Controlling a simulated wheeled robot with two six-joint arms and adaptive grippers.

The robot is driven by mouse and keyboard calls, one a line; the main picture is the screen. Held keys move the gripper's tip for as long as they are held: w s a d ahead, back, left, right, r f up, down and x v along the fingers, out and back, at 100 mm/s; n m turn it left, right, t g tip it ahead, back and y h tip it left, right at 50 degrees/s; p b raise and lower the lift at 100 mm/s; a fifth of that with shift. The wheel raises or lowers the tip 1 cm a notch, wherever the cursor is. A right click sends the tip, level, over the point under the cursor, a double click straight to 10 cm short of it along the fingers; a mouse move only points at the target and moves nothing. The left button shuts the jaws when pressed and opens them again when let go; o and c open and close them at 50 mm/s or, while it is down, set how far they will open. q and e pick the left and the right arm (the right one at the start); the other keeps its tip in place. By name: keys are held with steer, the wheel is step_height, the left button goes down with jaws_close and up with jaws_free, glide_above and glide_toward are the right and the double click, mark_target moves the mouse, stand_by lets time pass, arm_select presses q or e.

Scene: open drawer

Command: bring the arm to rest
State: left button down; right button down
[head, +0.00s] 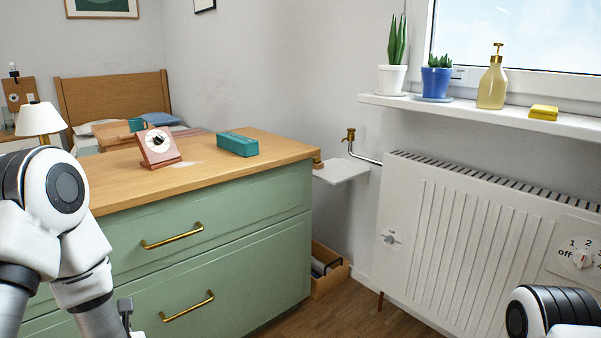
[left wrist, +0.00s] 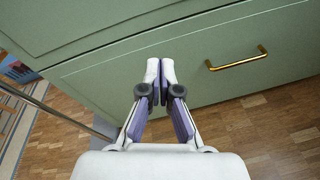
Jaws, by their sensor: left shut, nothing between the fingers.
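My left gripper (left wrist: 160,70) shows in the left wrist view with its fingertips together and nothing between them. It is in front of the green dresser, to the left of a brass handle (left wrist: 236,59) and apart from it. In the head view my left arm comes in at the left edge, and its gripper is mostly below the frame. The green dresser (head: 250,200) has a wooden top and two drawers, which look shut. A piece of my right arm shows at the lower right corner; its gripper is out of view.
On the dresser top stand a pink desk clock (head: 158,147) and a teal box (head: 237,144). A white radiator (head: 470,225) is on the right wall under a sill (head: 480,113) with plants and a soap bottle. A wooden crate (head: 328,270) stands on the floor beside the dresser.

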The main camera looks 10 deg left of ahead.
arm_select(q)
steer(key=s+d+f+m+g+h, duration=0.2)
steer(key=s+d+f+m+h, duration=0.15)
steer(key=f+m, duration=0.35)
steer(key=s+d+f+m+g+h, duration=0.2)
steer(key=s+d+f+m, duration=0.35)
steer(key=f, duration=0.35)
steer(key=s+d+f+m+g+h, duration=0.2)
steer(key=s+d+f+m+h, duration=0.15)
steer(key=f+m, duration=0.45)
steer(key=s+d+f+m+g+h+p, duration=0.1)
steer(key=s+d+f+m+g, duration=0.3)
steer(key=m, duration=0.6)
steer(key=s+d+m+g+h, duration=0.1)
steer(key=s+m, duration=0.6)
steer(key=m, duration=0.4)
step_height(320, 180, up, 38)
steer(key=p, duration=3.7)
steer(key=shift+w+d+p, duration=0.15)
steer(key=shift+d+p, duration=0.05)
steer(key=shift+p, duration=0.2)
steer(key=shift+n, duration=0.25)
